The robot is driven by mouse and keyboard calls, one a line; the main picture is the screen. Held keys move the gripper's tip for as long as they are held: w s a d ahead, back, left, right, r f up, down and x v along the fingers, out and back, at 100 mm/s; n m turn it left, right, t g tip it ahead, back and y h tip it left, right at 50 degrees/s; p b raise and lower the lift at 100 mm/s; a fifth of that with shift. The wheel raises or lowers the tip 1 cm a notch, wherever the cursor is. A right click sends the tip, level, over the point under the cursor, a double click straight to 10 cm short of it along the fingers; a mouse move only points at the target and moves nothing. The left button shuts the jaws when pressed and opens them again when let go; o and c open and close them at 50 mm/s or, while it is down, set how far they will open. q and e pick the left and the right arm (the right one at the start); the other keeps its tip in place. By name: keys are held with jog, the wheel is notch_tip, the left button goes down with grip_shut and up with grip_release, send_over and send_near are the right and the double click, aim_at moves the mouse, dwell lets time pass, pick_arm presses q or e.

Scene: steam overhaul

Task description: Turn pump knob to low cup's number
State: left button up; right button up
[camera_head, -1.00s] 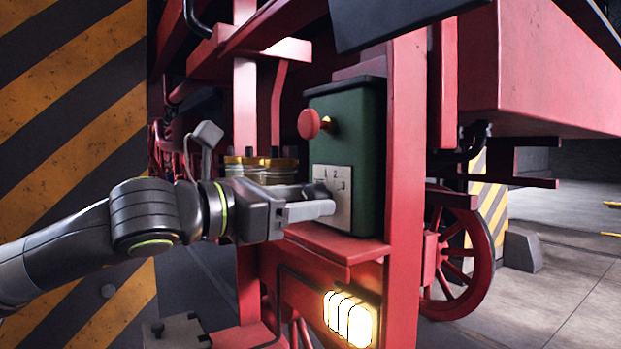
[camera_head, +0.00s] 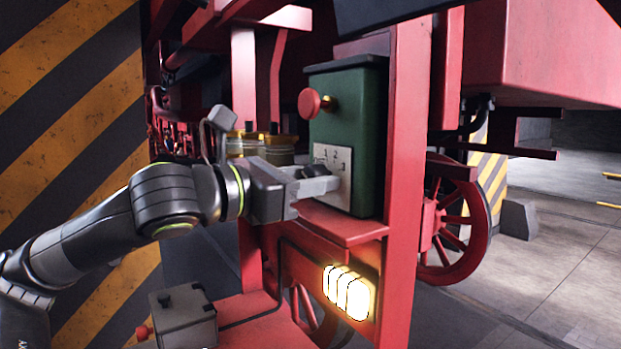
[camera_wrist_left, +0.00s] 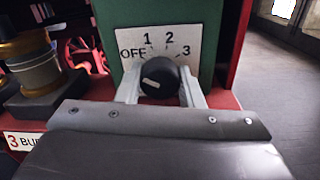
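The pump knob is a black round knob (camera_wrist_left: 158,78) with a white mark pointing left, towards the OFF side. Its white dial plate (camera_wrist_left: 185,35) reads OFF, 1, 2, 3; in the head view the plate (camera_head: 346,178) sits on the green pump box (camera_head: 345,90). My left gripper (camera_wrist_left: 160,88) has one finger on each side of the knob, close against it; it also shows at the plate in the head view (camera_head: 335,180). A brass-topped glass cup (camera_wrist_left: 38,70) stands at left in the wrist view; its fluid level is unclear. My right gripper is not in view.
A label starting "3 BU" (camera_wrist_left: 22,141) is below the cup. A round red knob (camera_head: 311,102) sticks out above the dial. A red post (camera_head: 405,130) stands right of the box, and a lit lamp (camera_head: 346,292) below. Open floor (camera_head: 560,270) lies right.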

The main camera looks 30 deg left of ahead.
pick_arm(q)
jog(key=c, duration=0.4)
jog(key=m+b, duration=0.2)
jog(key=m, duration=0.1)
jog(key=shift+b, duration=0.35)
jog(key=shift+m+b, duration=0.9)
jog(key=shift+m, duration=1.5)
jog(key=o, duration=0.9)
jog(key=shift+o, duration=0.2)
